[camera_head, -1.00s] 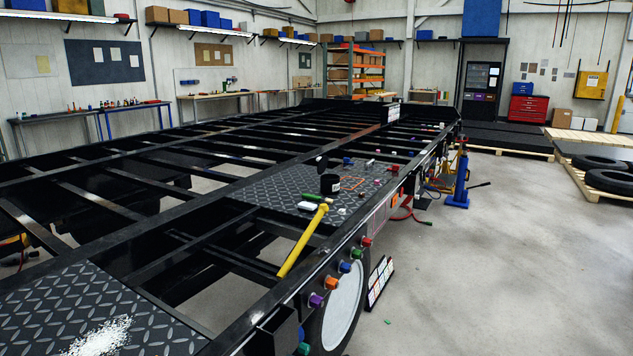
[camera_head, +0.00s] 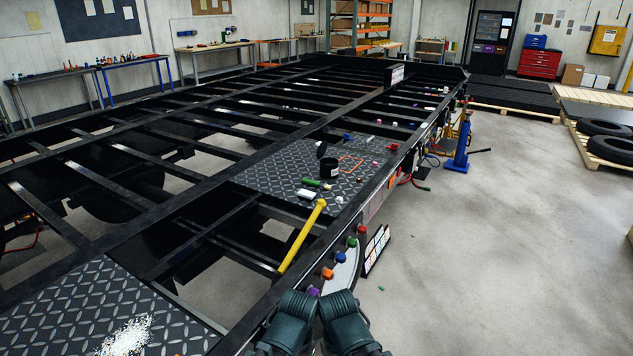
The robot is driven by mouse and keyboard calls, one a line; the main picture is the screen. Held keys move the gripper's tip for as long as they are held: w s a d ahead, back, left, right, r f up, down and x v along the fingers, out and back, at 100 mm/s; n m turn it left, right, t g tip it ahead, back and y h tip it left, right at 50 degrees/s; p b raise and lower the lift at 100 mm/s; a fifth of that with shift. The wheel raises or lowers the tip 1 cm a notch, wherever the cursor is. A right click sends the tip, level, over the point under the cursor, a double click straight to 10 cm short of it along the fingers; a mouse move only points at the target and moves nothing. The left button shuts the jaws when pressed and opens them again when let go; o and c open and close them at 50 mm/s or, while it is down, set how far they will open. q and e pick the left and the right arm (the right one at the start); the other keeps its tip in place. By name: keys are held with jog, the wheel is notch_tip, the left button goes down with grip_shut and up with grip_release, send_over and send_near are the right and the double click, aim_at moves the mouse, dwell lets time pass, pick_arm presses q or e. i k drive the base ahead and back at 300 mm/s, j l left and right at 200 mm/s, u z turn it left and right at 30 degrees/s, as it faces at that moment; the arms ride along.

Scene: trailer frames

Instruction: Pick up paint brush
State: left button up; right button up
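A small green object (camera_head: 312,183) lies on the diamond-plate deck of the trailer frame, beside a black can (camera_head: 329,168). It may be the paint brush's handle, but it is too small to be sure. A small white item (camera_head: 306,194) lies just in front of it. Two dark parts of my arms show side by side at the bottom centre, well short of the green object. No gripper fingers can be made out.
Coloured knobs, including an orange one (camera_head: 328,273), line the rail's outer side. White granules (camera_head: 126,337) lie on the near plate (camera_head: 60,310).

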aim_at(322, 186)
jog(key=i+l+u, duration=0.1)
jog(key=i+l, duration=0.55)
jog(key=i+l+u, duration=0.15)
jog(key=i+l, duration=0.45)
jog(key=l, duration=0.1)
